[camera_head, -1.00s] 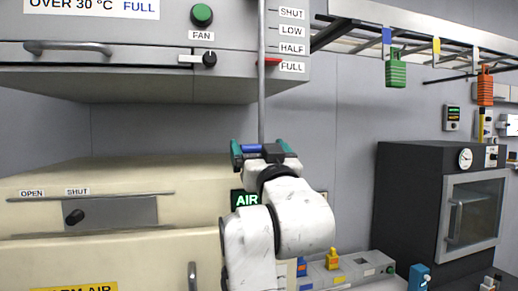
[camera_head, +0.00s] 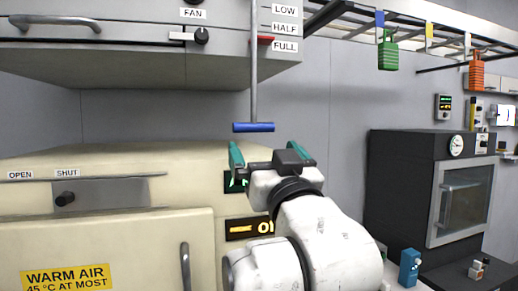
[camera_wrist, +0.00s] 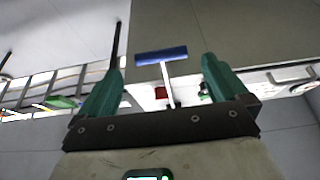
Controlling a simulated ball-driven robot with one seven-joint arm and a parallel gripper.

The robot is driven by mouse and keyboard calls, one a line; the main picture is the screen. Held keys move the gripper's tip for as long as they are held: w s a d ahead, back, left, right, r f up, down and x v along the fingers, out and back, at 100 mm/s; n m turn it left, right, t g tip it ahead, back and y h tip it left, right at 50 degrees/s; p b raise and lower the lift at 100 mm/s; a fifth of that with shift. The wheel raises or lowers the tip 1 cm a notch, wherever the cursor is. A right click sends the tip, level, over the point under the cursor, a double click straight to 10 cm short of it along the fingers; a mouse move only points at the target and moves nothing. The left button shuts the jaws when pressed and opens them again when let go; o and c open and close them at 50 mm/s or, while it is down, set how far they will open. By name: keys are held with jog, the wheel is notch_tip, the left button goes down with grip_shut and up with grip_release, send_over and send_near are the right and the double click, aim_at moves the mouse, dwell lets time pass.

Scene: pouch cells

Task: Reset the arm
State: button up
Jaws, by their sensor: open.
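My gripper (camera_head: 272,155) is open, with two teal fingers pointing up, in front of the cream cabinet. It also shows in the wrist view (camera_wrist: 160,88), with nothing between its fingers. A blue T-shaped handle (camera_head: 253,127) hangs on a grey rod from the hood, just above and left of the gripper in the head view. In the wrist view the blue handle (camera_wrist: 161,56) shows beyond the gap between the fingers, apart from them as far as I can tell. A red pointer (camera_head: 262,40) sits by the FULL label.
The hood (camera_head: 150,65) overhangs the cream cabinet (camera_head: 110,225) at left. A black oven (camera_head: 410,180) stands at right. A rail overhead carries a green weight (camera_head: 387,55) and an orange one (camera_head: 477,72). The grey wall between gripper and oven is clear.

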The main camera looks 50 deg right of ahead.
jog(key=shift+s+a+f, duration=0.2)
jog(key=shift+s+a, duration=0.05)
jog(key=shift+s, duration=0.15)
dwell(0.3)
jog(key=w+a+f+n+g+y, duration=0.2)
jog(key=f+g+y, duration=0.2)
jog(key=f, duration=1.3)
jog(key=w+a+f+n+g+y, duration=0.2)
jog(key=f+n+g+y, duration=0.15)
jog(key=f, duration=1.45)
jog(key=s+a+f+g+y, duration=0.2)
jog(key=s+f+g, duration=0.3)
jog(key=s+f, duration=0.6)
jog(key=s+a+f+g+y, duration=0.3)
jog(key=s+a+f+g, duration=0.1)
jog(key=s+f, duration=0.8)
notch_tip(320, 180, down, 3)
jog(key=shift+s+f+n+g, duration=0.2)
jog(key=shift+s+n+g, duration=0.1)
jog(key=shift+n+g, duration=0.2)
jog(key=shift+a+r, duration=0.1)
